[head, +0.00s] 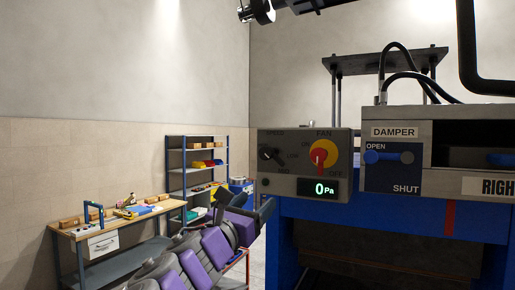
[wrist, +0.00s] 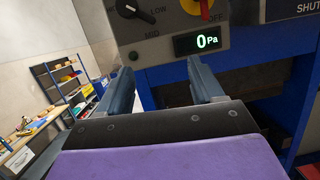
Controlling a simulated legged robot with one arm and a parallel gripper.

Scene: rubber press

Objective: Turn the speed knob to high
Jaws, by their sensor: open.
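The speed knob (head: 270,155) is a black dial at the left of the grey control panel. It shows at the top of the wrist view (wrist: 127,9), partly cut off. My gripper (head: 243,198) is in front of and below the panel's left part in the head view. In the wrist view my gripper (wrist: 160,68) has its two fingers wide apart with nothing between them. The fingertips are below the knob and apart from it.
A red fan knob on a yellow disc (head: 320,155) sits right of the speed knob, above a display (head: 318,188) reading 0 Pa. A blue damper handle (head: 388,157) is further right. A workbench (head: 115,222) and a shelf (head: 197,170) stand at the left.

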